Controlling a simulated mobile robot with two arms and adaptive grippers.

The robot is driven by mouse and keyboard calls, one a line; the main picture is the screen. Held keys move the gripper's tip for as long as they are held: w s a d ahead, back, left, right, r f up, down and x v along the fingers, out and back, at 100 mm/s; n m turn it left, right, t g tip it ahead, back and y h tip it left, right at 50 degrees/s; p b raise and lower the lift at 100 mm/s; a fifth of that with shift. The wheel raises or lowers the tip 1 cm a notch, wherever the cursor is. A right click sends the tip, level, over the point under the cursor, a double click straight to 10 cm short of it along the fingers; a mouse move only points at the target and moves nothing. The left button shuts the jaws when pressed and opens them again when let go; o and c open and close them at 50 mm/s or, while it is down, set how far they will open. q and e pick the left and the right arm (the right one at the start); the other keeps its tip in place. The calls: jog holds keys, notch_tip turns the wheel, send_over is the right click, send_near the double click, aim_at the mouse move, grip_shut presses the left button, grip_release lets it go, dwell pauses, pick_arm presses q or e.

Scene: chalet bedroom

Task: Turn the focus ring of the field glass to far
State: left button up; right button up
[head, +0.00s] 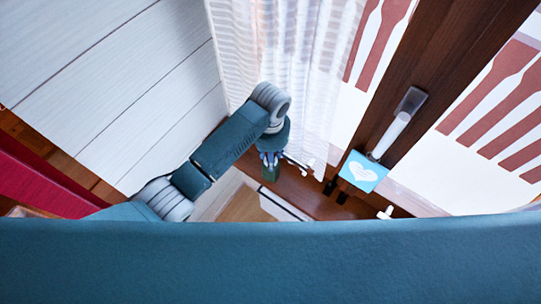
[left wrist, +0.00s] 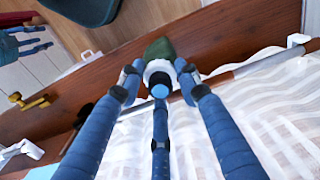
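A small dark green thing with a pale whitish part, which I take to be the field glass (head: 270,174), is by the brown window sill in the head view. In the left wrist view the field glass (left wrist: 160,48) is beyond my fingertips, its pale part between them. My left gripper (head: 269,157) is right above it. In the left wrist view the three blue fingers of my left gripper (left wrist: 158,78) are spread around the pale part, with small gaps seeming to show. The focus ring and its setting cannot be made out. My right gripper (left wrist: 32,45) shows in the left wrist view, its fingers apart and empty.
A brown window sill (left wrist: 225,48) runs beside a sheer white curtain (head: 285,60). A window handle (head: 396,128) and a light-blue card with a white heart (head: 362,171) are to the right. A red cover (head: 35,185) is at left. A yellowish fitting (left wrist: 30,102) is nearby.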

pick_arm(q)
jog(key=shift+o, duration=1.4)
jog(key=shift+r, duration=0.1)
jog(key=shift+r, duration=3.9)
